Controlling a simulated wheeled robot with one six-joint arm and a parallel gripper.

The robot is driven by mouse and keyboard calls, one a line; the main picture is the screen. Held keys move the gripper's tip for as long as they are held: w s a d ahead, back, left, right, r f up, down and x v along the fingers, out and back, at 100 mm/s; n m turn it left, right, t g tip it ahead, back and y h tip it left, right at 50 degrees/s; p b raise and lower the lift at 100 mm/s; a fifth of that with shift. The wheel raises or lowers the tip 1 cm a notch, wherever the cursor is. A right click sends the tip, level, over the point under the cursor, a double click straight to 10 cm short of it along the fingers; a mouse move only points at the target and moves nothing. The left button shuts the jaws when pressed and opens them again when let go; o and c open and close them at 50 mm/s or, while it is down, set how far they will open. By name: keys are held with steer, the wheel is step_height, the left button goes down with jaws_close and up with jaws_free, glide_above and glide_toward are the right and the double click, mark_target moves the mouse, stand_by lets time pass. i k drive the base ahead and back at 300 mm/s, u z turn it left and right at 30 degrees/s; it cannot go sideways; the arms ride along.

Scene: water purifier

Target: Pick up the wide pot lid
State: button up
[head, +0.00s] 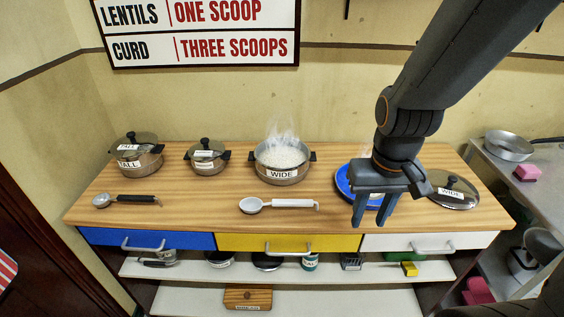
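The wide pot lid (455,197) lies at the right end of the wooden counter. It is a glass lid with a dark knob and a white label reading "WIDE". My gripper (372,217) is to the left of the lid, above the counter's front part, with its blue-grey fingers pointing down. The fingers are apart and nothing shows between them. The wide pot (282,173), labelled "WIDE", stands uncovered with steaming white contents.
A tall pot (137,160) and a smaller pot (207,163), both lidded, stand at left. Two ladles, one dark-handled (125,199) and one white-handled (280,203), lie in front. A metal side table (495,180) holds a pan.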

mark_target(450, 189)
steer(key=z, duration=0.35)
steer(key=k, duration=0.5)
steer(key=z, duration=1.4)
steer(key=i, duration=1.1)
